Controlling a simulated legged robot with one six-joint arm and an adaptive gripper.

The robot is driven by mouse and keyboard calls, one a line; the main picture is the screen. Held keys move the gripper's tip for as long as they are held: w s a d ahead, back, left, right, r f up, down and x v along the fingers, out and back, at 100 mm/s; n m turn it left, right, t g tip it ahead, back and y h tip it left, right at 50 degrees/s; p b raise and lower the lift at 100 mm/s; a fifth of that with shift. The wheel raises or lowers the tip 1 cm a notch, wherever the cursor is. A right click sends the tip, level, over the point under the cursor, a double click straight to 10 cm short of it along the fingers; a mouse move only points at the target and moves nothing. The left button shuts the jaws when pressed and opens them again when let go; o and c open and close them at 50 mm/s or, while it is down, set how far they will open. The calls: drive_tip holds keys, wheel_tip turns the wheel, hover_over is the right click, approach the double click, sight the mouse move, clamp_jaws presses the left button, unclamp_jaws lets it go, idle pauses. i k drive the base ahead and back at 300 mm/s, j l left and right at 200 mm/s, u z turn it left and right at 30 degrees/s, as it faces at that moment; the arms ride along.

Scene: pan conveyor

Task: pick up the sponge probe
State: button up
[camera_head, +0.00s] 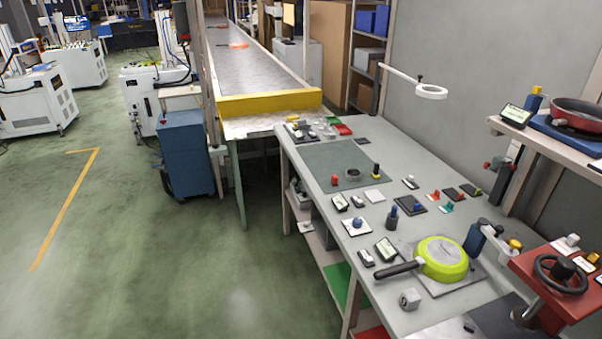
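Several small knob-topped tools stand on the grey workbench (310,160), and I cannot tell which of them is the sponge probe. A dark blue upright piece (392,217) stands nearer, on the bench. A blue-topped piece (357,224) sits on a white plate to its left. My gripper is not in view.
A lime-green pan (440,257) with a black handle lies at the bench's near end. A red handwheel device (560,278) stands right of it. A red pan (578,112) sits on a raised shelf. A conveyor (250,70) runs behind. Green floor left of the bench is clear.

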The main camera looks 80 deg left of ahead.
sight(375, 175)
drive_tip(key=k+u, duration=0.1)
drive_tip(key=u, duration=1.15)
drive_tip(key=i+u, duration=0.1)
drive_tip(key=u, duration=0.3)
drive_tip(key=l+u, duration=0.15)
drive_tip(key=u, duration=0.2)
drive_tip(key=i+l+u, duration=0.1)
drive_tip(key=u, duration=0.3)
